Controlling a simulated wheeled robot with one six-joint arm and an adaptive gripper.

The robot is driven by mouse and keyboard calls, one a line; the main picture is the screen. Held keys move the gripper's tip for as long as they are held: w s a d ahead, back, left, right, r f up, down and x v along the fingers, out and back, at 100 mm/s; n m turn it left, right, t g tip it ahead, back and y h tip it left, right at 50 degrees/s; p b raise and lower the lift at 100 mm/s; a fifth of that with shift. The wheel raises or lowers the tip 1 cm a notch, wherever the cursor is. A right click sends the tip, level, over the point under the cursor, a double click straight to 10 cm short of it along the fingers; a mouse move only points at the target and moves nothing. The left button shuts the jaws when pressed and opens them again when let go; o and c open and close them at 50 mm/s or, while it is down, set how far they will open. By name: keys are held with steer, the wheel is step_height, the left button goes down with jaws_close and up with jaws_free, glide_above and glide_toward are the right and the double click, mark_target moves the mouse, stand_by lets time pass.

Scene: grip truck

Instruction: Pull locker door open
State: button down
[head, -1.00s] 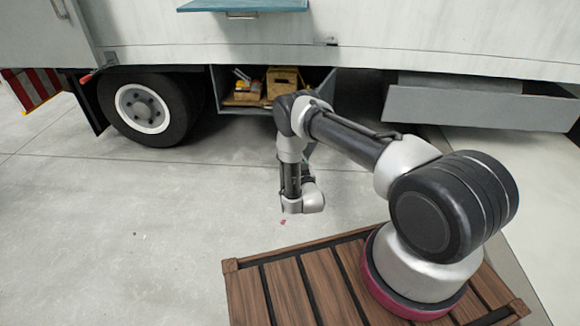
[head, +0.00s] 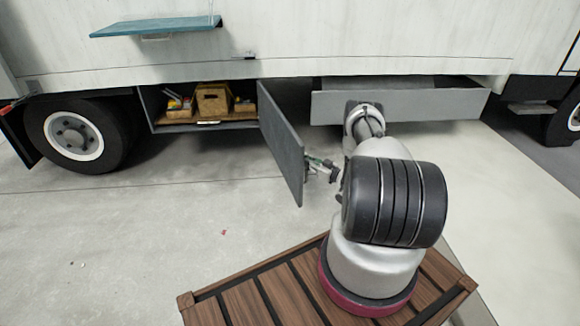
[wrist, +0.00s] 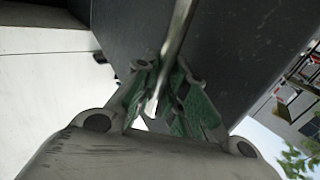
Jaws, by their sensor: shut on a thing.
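The locker door (head: 281,140) is a grey panel, hinged on the right side of the low locker (head: 205,107) under the truck body. It stands swung well out toward me, and the locker's inside shows. My gripper (head: 318,166) is at the door's outer face near its free end, partly hidden by my arm in the head view. In the wrist view, the green-padded fingers (wrist: 172,100) are shut on a thin metal handle bar (wrist: 180,35) in front of the dark door panel (wrist: 225,45).
A wooden box (head: 213,99) and small tools (head: 178,103) sit inside the locker. A truck wheel (head: 77,136) is to the left. A second grey compartment front (head: 430,104) is behind my arm.

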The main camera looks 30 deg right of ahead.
steer(key=shift+n+g+y, duration=0.3)
steer(key=shift+n+y, duration=0.1)
steer(key=shift+y, duration=0.2)
steer(key=shift+d+r, duration=0.2)
steer(key=shift+d, duration=2.45)
steer(key=c, duration=1.5)
jaws_free()
steer(key=shift+o, duration=0.2)
steer(key=shift+f, duration=0.1)
steer(key=v, duration=1.2)
steer(key=shift+a, duration=0.1)
